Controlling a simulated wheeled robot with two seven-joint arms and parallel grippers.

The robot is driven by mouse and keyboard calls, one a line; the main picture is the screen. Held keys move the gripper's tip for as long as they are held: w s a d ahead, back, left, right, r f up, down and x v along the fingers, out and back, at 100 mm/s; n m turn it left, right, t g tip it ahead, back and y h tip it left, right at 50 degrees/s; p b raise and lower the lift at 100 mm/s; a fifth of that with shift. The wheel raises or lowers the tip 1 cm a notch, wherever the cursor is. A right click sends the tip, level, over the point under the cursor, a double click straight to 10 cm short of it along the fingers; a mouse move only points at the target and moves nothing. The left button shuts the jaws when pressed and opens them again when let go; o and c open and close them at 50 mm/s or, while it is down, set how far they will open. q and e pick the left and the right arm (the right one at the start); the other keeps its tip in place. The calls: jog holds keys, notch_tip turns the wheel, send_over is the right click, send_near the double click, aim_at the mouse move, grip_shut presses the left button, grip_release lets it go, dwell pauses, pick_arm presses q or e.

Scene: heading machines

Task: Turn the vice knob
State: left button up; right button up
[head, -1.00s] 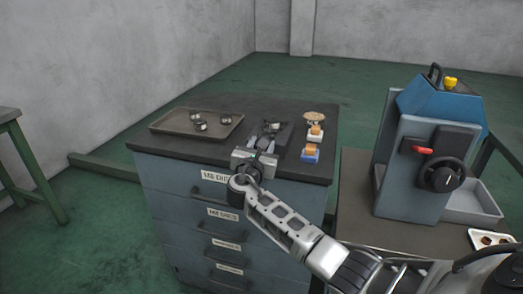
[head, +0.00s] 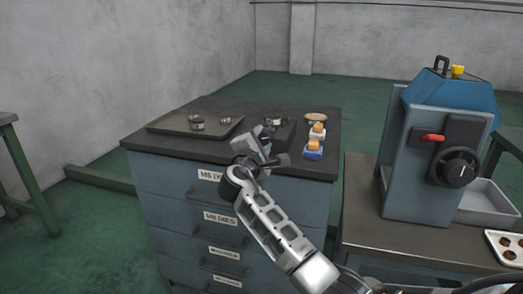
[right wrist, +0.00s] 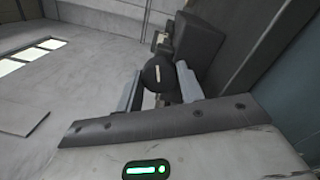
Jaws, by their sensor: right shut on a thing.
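The vice (head: 284,134) is a dark block on top of the blue drawer cabinet, near its front edge. Its knob (right wrist: 158,73) is round and dark with a pale mark, seen in the right wrist view. My right gripper (head: 270,152) reaches the vice from the front and is tilted in the head view. In the right wrist view my right gripper (right wrist: 160,82) has one finger on each side of the knob and is shut on it. In the head view the gripper largely hides the knob. My left gripper is out of view.
A tray (head: 165,123) with metal parts lies left of the vice on the cabinet (head: 160,175). A blue machine (head: 415,165) with a red lever and black dial stands on the right bench (head: 360,220).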

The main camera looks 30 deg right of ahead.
jog(key=m+b, duration=0.3)
jog(key=shift+a+f+m, duration=0.1)
jog(key=shift+f+m, duration=0.15)
jog(key=shift+m, duration=0.15)
jog(key=shift+r+m+g+b, duration=0.1)
jog(key=shift+m+g+b, duration=0.25)
jog(key=shift+m, duration=0.25)
jog(key=shift+r, duration=0.1)
jog(key=o, duration=1)
jog(key=v, duration=1.6)
jog(key=shift+f, duration=0.25)
